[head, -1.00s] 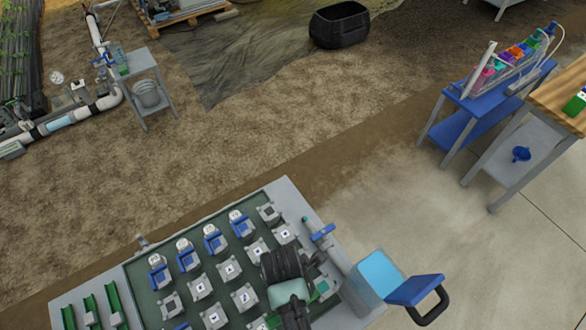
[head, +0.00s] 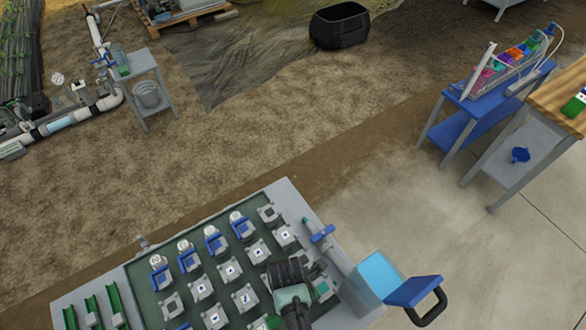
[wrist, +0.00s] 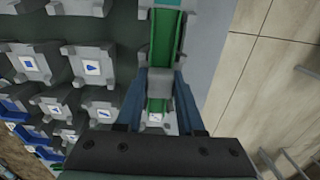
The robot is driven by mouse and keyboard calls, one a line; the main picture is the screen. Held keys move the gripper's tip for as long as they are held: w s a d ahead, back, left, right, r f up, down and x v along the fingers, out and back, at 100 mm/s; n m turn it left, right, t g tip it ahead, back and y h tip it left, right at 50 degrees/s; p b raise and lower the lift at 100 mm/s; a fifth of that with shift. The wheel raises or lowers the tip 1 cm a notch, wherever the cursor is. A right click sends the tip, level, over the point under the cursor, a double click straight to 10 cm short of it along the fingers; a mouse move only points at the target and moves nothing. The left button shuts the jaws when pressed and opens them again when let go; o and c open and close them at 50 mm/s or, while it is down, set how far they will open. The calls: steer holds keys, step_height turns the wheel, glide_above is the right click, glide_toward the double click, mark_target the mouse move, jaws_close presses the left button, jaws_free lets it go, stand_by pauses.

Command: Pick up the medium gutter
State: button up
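A green gutter (wrist: 166,38) with a grey block (wrist: 159,88) on it runs up the wrist view. My gripper (wrist: 161,82) has one finger against each side of this block and looks shut on it. In the head view, my gripper (head: 297,312) is over the right part of the panel and hides most of what is under it. Three other green gutters lie at the panel's left end: one at the far left (head: 69,317), one in the middle (head: 92,308) and one to the right (head: 114,300). I cannot tell the gutter's size from its label.
The panel (head: 150,290) carries rows of grey sockets with picture labels and several blue-and-white fittings. A pipe with a blue valve (head: 322,234) and a light-blue box (head: 378,274) stand at its right. Concrete floor (head: 400,215) lies clear beyond.

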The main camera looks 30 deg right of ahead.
jaws_close()
